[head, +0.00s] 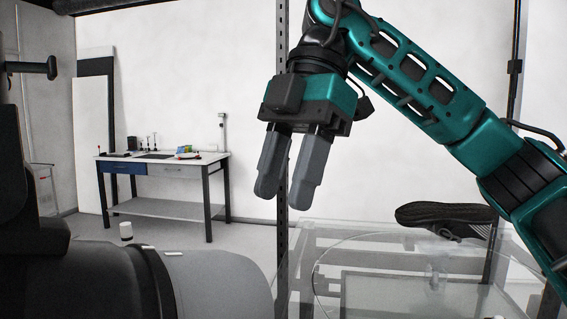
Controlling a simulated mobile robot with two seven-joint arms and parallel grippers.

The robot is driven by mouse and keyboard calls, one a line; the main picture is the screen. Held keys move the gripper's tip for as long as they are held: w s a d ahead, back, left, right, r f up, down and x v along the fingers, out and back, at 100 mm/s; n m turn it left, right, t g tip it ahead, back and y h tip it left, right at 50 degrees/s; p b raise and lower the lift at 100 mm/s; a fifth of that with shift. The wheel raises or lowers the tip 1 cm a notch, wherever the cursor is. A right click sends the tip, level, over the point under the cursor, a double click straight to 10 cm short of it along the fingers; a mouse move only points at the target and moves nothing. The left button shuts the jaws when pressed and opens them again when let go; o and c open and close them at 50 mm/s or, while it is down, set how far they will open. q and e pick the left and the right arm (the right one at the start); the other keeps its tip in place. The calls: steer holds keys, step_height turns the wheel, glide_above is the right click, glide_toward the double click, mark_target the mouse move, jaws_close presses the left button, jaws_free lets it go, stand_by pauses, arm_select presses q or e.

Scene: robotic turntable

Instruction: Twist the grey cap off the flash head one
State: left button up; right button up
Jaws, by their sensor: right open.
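The flash head (95,280) is a large black cylinder lying level at the bottom left, very close to the camera. Its grey cap (215,285) sits on its right end, against a dark ring. My right gripper (285,195) hangs fingers down in the upper middle, above and to the right of the cap and clear of it. Its two grey fingers are apart with nothing between them. My left gripper is not in view.
A glass turntable (345,290) stands at the bottom right with a dark shoe (445,218) on it. A dark upright post (282,245) rises behind my right gripper. A workbench (165,167) with small items stands far back left. Dark equipment (30,170) fills the left edge.

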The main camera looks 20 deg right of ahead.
mark_target(258, 283)
steer(key=x, duration=1)
steer(key=shift+s+a+f+b, duration=0.1)
steer(key=shift+f+b, duration=0.05)
steer(key=shift+b, duration=0.2)
steer(key=shift+a+f, duration=0.2)
steer(key=shift+f, duration=0.3)
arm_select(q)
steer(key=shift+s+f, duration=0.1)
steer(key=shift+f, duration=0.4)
arm_select(e)
steer(key=shift+c, duration=0.2)
steer(key=c, duration=0.5)
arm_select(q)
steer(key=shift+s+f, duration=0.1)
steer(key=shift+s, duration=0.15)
arm_select(e)
jaws_close()
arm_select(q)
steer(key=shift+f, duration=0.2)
